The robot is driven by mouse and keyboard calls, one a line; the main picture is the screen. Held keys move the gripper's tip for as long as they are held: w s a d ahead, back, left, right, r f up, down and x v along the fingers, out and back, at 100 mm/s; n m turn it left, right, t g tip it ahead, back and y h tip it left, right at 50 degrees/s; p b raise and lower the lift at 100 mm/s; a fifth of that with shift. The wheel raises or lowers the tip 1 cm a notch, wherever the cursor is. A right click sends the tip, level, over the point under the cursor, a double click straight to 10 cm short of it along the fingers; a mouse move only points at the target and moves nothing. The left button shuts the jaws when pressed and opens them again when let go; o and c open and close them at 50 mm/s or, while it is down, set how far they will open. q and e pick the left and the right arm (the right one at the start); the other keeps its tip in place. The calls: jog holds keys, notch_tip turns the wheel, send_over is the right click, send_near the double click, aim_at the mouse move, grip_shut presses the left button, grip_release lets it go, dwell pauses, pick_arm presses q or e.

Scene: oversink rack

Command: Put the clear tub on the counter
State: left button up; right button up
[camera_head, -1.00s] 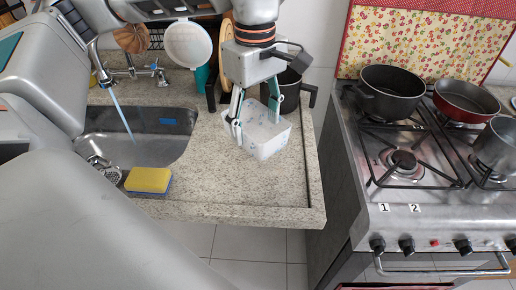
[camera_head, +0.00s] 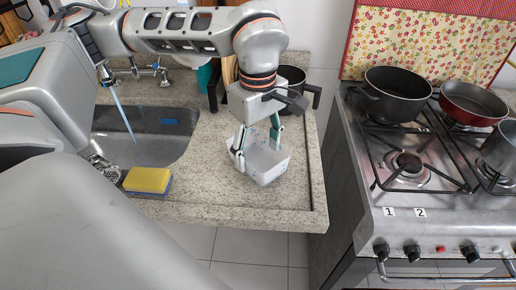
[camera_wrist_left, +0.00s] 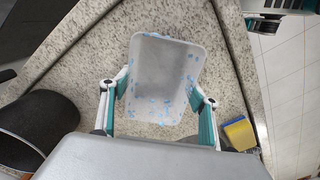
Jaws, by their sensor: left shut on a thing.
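The clear tub (camera_head: 268,163) is a whitish see-through box with blue specks. In the head view it is over the right part of the speckled stone counter (camera_head: 215,190), right of the sink. My left gripper (camera_head: 257,150) is above it, with its fingers on the tub's sides, shut on it. In the left wrist view the tub (camera_wrist_left: 164,75) is between the two fingers, its open inside facing the camera. Whether its base touches the counter cannot be told.
A yellow sponge (camera_head: 148,180) lies at the sink's (camera_head: 150,135) front edge. A dark pot (camera_head: 293,88) stands behind the tub. The stove (camera_head: 420,205) with pans is to the right, across a gap. The counter in front of the tub is clear.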

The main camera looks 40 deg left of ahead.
aim_at(258, 163)
pick_arm(q)
jog(key=shift+f, duration=0.2)
jog(key=o, duration=1.1)
pick_arm(e)
jog(key=shift+s+f, duration=0.1)
jog(key=shift+s, duration=0.05)
pick_arm(q)
jog(key=shift+r, duration=0.1)
notch_tip(258, 163, up, 12)
jog(key=p, duration=0.2)
pick_arm(e)
jog(key=shift+s+a+r, duration=0.25)
jog(key=shift+s+r, duration=0.05)
jog(key=shift+r, duration=0.05)
pick_arm(q)
jog(key=shift+r, duration=0.1)
pick_arm(e)
jog(key=shift+w, duration=0.1)
